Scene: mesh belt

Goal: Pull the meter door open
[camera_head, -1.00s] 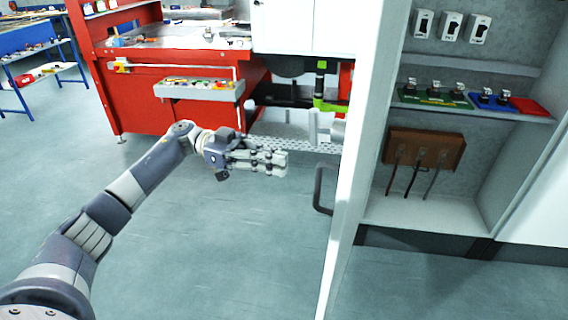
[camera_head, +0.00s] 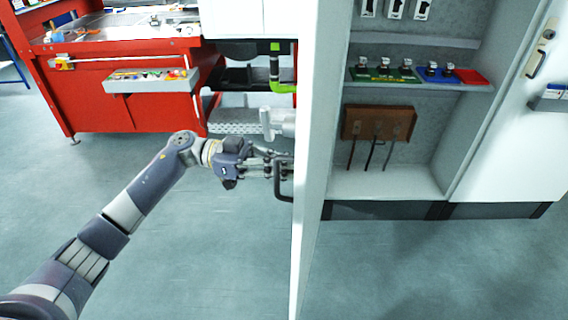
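The white meter door (camera_head: 311,170) stands open and is seen almost edge-on in the head view. Its dark bar handle (camera_head: 277,184) is on the left face of the door. My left gripper (camera_head: 275,164) is at the upper part of the handle, its fingers overlapping it in the picture. I cannot tell whether the fingers are closed around the bar or only beside it. The open cabinet (camera_head: 385,184) shows to the right of the door. My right gripper is not in view.
The cabinet holds shelves with switches (camera_head: 396,10), coloured blocks (camera_head: 383,73) and a brown board (camera_head: 379,123) with dark rods. A red workbench (camera_head: 110,103) stands at the back left. The grey floor in front is clear.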

